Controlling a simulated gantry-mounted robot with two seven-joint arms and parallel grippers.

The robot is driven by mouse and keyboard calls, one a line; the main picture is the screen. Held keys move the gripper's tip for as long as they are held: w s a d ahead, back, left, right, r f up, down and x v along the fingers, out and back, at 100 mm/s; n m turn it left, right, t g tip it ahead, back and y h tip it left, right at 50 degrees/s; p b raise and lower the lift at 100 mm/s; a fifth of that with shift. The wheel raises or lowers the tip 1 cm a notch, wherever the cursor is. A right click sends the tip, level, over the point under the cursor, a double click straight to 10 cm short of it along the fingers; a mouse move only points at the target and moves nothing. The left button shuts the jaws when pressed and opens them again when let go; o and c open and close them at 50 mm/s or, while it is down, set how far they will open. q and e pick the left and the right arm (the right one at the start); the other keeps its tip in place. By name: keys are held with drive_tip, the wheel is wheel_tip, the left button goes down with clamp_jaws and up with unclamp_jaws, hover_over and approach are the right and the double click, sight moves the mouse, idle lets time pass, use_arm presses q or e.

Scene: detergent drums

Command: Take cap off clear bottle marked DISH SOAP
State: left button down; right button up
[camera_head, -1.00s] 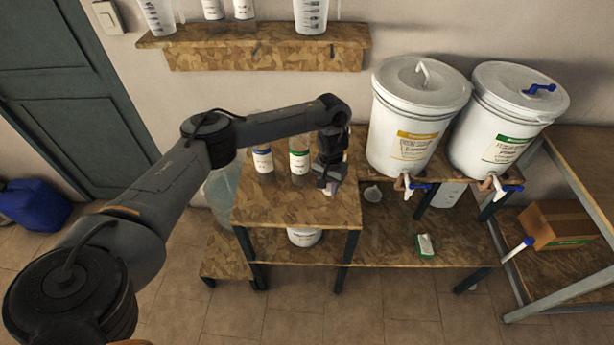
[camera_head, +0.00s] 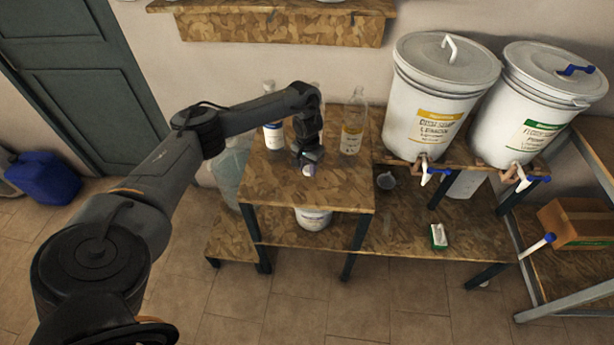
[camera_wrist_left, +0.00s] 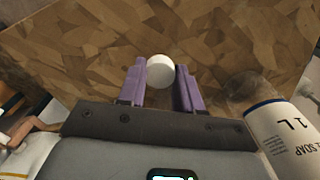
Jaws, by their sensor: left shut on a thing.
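My left gripper (camera_head: 308,168) is shut on a small white cap (camera_wrist_left: 159,69), which sits between its purple fingers. It is low over the small table (camera_head: 320,195); I cannot tell whether the cap touches the top. A clear bottle with a blue-banded label (camera_head: 273,135) stands left of the gripper. It also shows in the left wrist view (camera_wrist_left: 287,140), its label partly reading "SOAP" and "1 L", the rest cut off. Another clear bottle is mostly hidden behind my wrist. My right gripper is not in view.
Two white drums with taps, one yellow-labelled (camera_head: 436,115) and one green-labelled (camera_head: 533,120), stand at the right. A wall shelf (camera_head: 280,28) is above. The front tabletop is clear.

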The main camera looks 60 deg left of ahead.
sight(307, 169)
use_arm(q)
drive_tip(key=shift+a+f, duration=0.2)
drive_tip(key=shift+f, duration=0.05)
drive_tip(key=shift+f+b, duration=0.5)
drive_tip(key=shift+f, duration=1.35)
drive_tip(key=shift+f, duration=0.15)
drive_tip(key=c, duration=0.8)
unclamp_jaws()
drive_tip(key=shift+o, duration=0.2)
